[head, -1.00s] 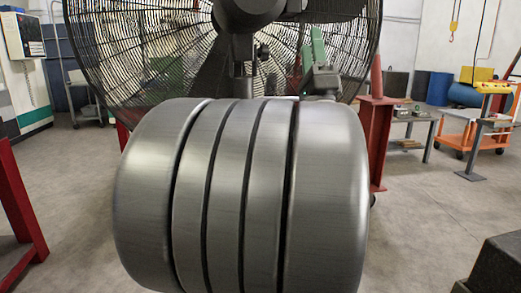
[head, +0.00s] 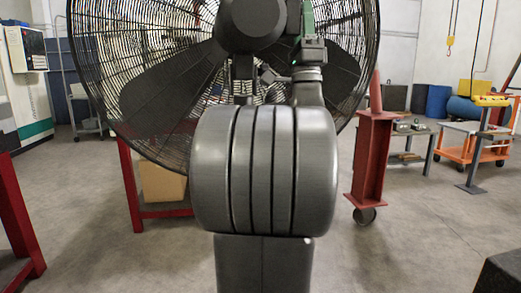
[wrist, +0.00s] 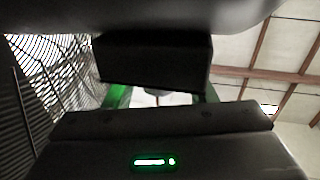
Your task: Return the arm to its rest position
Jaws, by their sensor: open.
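My arm stands folded in the middle of the head view, with a large grey rounded joint in front and a grey link below it. My gripper (wrist: 162,97) shows in the wrist view as a dark body with a green light and two green fingers set apart. Nothing shows between the fingers, though a dark block hides part of them. In the head view, a small green part of my wrist end shows near the top edge, in front of the fan, and the fingertips cannot be made out there.
A large black fan (head: 160,95) stands behind my arm. A red stand (head: 372,160) is right of it, with a grey table (head: 408,135) and orange cart (head: 468,143) beyond. A cardboard box (head: 162,182) is behind left. A red frame (head: 18,215) is at the left edge. Open floor lies between.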

